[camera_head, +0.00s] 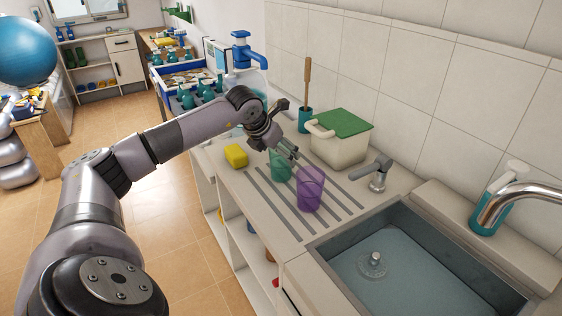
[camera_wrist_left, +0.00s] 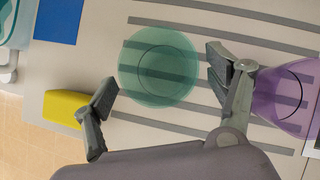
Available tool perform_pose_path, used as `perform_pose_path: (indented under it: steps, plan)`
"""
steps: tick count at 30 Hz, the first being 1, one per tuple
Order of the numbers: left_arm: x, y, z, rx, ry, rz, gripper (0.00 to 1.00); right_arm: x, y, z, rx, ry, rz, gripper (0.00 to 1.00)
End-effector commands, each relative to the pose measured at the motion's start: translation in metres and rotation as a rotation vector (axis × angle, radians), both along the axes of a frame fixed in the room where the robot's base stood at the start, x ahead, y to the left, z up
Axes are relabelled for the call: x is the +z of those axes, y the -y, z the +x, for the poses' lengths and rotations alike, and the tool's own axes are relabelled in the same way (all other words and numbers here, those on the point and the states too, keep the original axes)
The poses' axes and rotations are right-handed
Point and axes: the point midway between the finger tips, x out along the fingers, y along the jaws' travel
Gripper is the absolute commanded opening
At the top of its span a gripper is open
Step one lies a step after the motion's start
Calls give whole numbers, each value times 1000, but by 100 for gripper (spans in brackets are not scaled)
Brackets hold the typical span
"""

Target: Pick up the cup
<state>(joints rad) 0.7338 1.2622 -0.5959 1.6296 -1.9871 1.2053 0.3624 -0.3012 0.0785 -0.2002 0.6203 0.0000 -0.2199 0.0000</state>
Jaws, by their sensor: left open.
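A green see-through cup (camera_head: 280,167) and a purple see-through cup (camera_head: 310,189) stand side by side on the striped counter by the sink. In the left wrist view the green cup (camera_wrist_left: 159,66) shows between and just beyond my open fingers. The purple cup (camera_wrist_left: 287,97) is outside the right finger, partly hidden by it. My left gripper (camera_head: 286,153) is open and empty, close to the green cup; in the wrist view it (camera_wrist_left: 160,95) has its fingers spread. Whether a finger touches a cup is unclear. My right gripper is not in view.
A yellow sponge (camera_head: 236,156) lies left of the cups. A white box with a green lid (camera_head: 340,148) and a teal holder with a brush (camera_head: 305,119) stand behind. The sink (camera_head: 400,262) with its tap (camera_head: 505,200) is at the right.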

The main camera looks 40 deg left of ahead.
Motion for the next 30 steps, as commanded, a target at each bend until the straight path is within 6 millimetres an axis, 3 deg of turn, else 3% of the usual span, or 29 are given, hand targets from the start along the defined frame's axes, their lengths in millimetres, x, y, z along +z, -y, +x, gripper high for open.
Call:
perform_pose_path:
  steps: [6, 13, 30]
  plan:
    - [-19, 0, 14, -1, 1, -2, 80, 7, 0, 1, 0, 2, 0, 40]
    - [-21, -1, 14, -1, 1, 1, 80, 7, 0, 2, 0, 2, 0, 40]
    - [-20, -1, 14, 0, 1, 0, 42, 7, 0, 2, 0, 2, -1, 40]
